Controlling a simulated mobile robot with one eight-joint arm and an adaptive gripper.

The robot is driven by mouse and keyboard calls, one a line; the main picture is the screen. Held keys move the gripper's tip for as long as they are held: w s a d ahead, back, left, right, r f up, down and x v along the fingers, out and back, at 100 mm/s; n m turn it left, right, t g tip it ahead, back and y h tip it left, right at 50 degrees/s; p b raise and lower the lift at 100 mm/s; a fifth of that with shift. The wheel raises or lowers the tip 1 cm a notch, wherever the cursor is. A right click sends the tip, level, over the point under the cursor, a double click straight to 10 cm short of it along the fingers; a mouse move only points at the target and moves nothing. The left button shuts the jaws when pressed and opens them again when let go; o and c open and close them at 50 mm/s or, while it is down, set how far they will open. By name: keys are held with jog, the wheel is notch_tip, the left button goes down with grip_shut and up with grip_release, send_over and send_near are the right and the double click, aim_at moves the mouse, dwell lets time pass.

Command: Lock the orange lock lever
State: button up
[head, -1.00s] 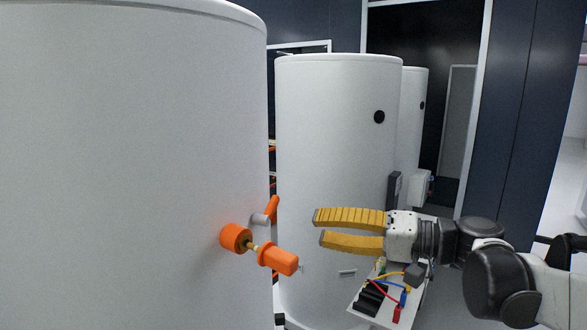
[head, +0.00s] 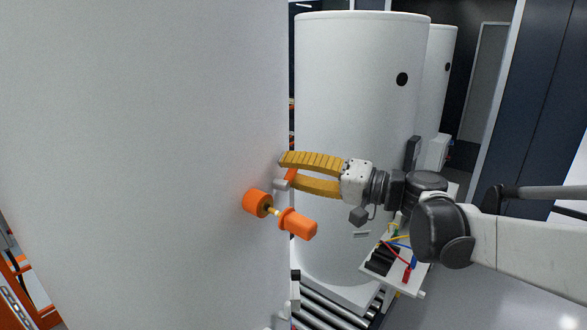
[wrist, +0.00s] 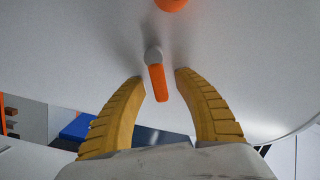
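The orange lock lever (wrist: 158,82) sticks out from a grey pivot (wrist: 153,54) on the white tank (head: 150,130). In the wrist view it lies between the two yellow fingers of my gripper (wrist: 157,82), with a gap on each side. My gripper also shows in the head view (head: 287,170), reaching left to the tank's side. It is open. In the head view the fingers partly cover the lever (head: 291,174). I cannot tell how deep between the fingers the lever sits.
An orange valve-like knob (head: 299,224) on a brass stem juts from the tank just below my gripper. A second white tank (head: 350,110) stands behind. A tray with coloured cables (head: 390,262) is at lower right. Rollers (head: 335,310) lie below.

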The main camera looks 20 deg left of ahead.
jog(key=shift+d, duration=0.1)
grip_shut()
jog(key=shift+f, duration=0.1)
jog(key=shift+f+m+b, duration=0.15)
jog(key=shift+m+b, duration=0.3)
jog(key=shift+m, duration=0.05)
jog(key=shift+w+m, duration=0.1)
jog(key=shift+m, duration=0.2)
grip_release()
